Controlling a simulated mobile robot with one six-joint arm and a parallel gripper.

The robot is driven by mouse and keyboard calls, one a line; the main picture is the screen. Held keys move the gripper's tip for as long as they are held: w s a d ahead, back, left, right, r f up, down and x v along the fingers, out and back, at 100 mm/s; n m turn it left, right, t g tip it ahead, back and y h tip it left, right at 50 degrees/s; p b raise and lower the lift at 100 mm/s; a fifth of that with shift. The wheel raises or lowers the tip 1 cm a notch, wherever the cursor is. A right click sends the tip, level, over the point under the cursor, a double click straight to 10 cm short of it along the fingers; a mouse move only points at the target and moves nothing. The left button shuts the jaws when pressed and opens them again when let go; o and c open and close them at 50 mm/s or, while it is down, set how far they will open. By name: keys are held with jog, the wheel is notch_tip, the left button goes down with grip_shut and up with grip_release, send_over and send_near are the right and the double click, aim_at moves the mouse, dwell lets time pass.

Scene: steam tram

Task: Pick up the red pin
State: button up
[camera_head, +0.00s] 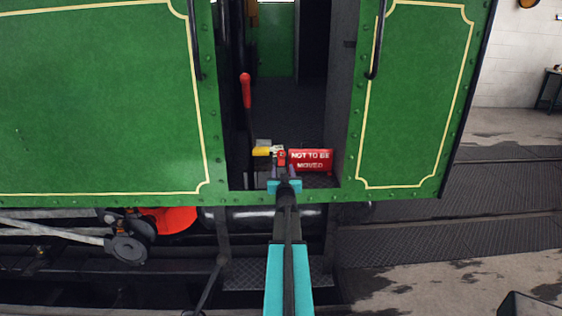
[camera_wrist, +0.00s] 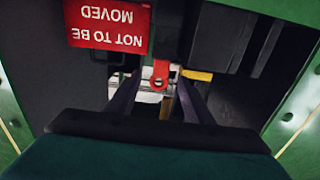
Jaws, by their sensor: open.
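The red pin (camera_wrist: 162,74), a small red piece with a round dark spot in its end, shows at the centre of the wrist view. In the head view, a small red piece (camera_head: 281,157) that looks like it sits just beyond my gripper (camera_head: 284,174), in the green tram's doorway. In the wrist view, the two dark purple fingers of my gripper (camera_wrist: 159,95) are open, one to each side of the pin's line. Nothing is held. I cannot tell whether the fingertips reach the pin's depth. The pin's lower part is hidden.
A red "NOT TO BE MOVED" sign (camera_head: 312,161) is close right of the gripper; it is upside down in the wrist view (camera_wrist: 109,25). A yellow piece (camera_head: 262,151) and a red-handled lever (camera_head: 245,90) are to the left. Green door panels (camera_head: 412,95) flank the opening.

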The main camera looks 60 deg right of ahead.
aim_at(282, 161)
jog(key=shift+w+d, duration=0.2)
jog(key=shift+d, duration=0.05)
dwell(0.3)
jog(key=shift+p+x, duration=0.8)
jog(key=shift+x, duration=0.7)
jog(key=shift+p+x, duration=0.3)
jog(key=shift+x, duration=0.7)
jog(key=shift+r, duration=0.15)
grip_shut()
